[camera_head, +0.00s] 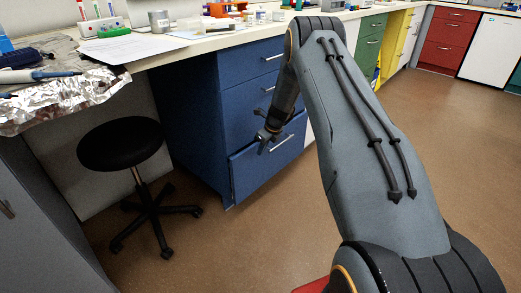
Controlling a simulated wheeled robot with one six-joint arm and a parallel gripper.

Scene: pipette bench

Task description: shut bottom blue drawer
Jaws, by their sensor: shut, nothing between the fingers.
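The bottom blue drawer (256,167) is the lowest of a blue cabinet (197,125) under the bench. Its front stands out from the cabinet, so it is partly open. A metal bar handle (282,143) is on its front. My gripper (262,149) is at the upper part of this drawer front, left of the handle, small in view and shut with nothing held. I cannot tell whether it touches the drawer. My arm hides part of the cabinet's right side.
A black wheeled stool (121,146) stands left of the cabinet. The bench top (190,45) above carries paper, foil and lab items. Green, yellow and red cabinets (448,39) stand farther right. The brown floor (225,255) in front of the drawer is clear.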

